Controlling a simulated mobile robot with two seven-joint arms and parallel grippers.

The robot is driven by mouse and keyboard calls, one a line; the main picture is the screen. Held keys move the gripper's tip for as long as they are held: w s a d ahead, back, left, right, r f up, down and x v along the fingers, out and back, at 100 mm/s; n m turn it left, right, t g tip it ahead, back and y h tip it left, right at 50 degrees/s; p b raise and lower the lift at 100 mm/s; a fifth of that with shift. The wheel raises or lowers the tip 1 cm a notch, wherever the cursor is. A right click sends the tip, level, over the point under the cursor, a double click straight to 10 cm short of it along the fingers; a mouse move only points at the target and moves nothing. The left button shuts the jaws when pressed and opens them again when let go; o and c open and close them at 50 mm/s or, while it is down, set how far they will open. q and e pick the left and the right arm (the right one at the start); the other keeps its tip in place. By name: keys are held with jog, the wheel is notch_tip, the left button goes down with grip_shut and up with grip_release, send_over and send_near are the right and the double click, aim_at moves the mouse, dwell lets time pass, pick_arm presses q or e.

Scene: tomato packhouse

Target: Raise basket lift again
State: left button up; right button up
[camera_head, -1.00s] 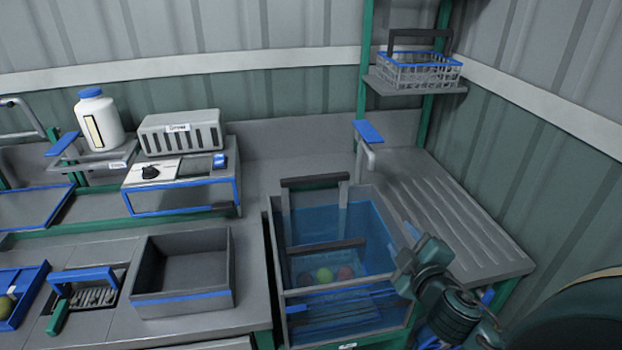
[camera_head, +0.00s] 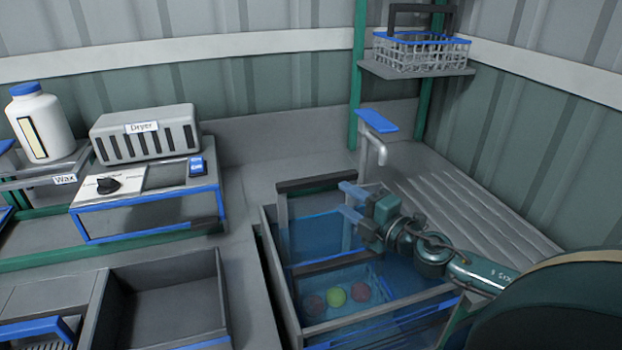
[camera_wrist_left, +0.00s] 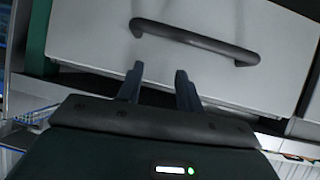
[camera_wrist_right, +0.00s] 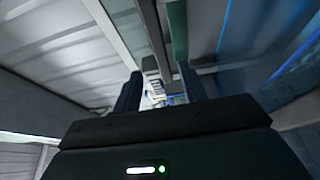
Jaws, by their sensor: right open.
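The wash tank (camera_head: 275,270) holds blue water. Inside it, the basket lift shows a dark top bar (camera_head: 318,182) on grey posts at the back and a second dark bar (camera_head: 330,264) lower and nearer. Several tomatoes, a green one (camera_head: 336,296) and reddish ones (camera_head: 360,291), sit low in the tank behind the front rim. My right gripper (camera_head: 347,200) is open and empty, above the water by the right post; contact cannot be told. My left gripper (camera_wrist_left: 160,72) is open and empty, facing a grey front with a dark handle (camera_wrist_left: 195,42).
A tap (camera_head: 379,150) with a blue lever stands behind the tank. A ribbed drainboard (camera_head: 470,205) lies to the right. A wire basket (camera_head: 420,54) sits on a wall shelf. The dryer (camera_head: 145,132), wax jar (camera_head: 41,125) and an empty grey bin (camera_head: 222,300) are at left.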

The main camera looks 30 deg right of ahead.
aim_at(322, 183)
jog(key=w, duration=0.3)
jog(key=w+a+p, duration=0.1)
jog(key=w, duration=0.3)
jog(key=w+p, duration=0.1)
jog(key=w, duration=0.3)
jog(key=shift+w+a, duration=0.25)
jog(key=shift+a, duration=0.15)
grip_shut()
